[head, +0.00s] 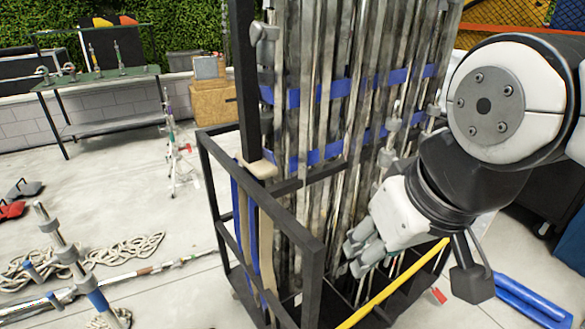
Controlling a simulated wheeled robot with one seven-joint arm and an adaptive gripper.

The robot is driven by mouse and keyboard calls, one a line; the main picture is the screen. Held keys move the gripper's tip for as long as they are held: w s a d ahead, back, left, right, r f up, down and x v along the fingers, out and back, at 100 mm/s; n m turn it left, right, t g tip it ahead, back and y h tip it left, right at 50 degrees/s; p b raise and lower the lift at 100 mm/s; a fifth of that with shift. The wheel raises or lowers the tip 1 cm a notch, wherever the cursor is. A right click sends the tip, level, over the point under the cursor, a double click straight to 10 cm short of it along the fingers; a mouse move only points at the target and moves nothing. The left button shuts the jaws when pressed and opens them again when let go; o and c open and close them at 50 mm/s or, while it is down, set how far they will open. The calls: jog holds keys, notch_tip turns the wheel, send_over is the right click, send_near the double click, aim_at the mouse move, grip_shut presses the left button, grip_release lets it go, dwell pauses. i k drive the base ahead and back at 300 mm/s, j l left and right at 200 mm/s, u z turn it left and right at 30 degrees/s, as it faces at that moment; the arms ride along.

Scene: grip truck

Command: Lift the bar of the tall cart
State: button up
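The tall cart (312,255) is a black metal frame packed with upright metal poles, strapped round with blue bands. A yellow bar (398,285) slants across its near lower right side. A dark horizontal bar (312,178) crosses the poles higher up. My gripper (358,253) comes in from the right and points left and down, in front of the poles. In the picture it is above and left of the yellow bar and appears apart from it. Its grey fingers overlap the cart's poles in view, so I cannot tell their gap or any contact.
A green-topped table (95,76) stands at the back left, with cardboard boxes (213,100) beside it. Ropes (125,252) and metal poles (70,255) are on the floor at left. Blue tubes (530,300) lie at lower right. Floor between table and cart is mostly open.

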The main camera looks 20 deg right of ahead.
aim_at(351, 321)
jog(key=i+l, duration=0.1)
jog(key=l, duration=0.4)
jog(key=i+l+z, duration=0.1)
jog(key=l, duration=0.4)
jog(key=i+l, duration=0.1)
jog(key=l, duration=0.45)
jog(key=k+z, duration=0.05)
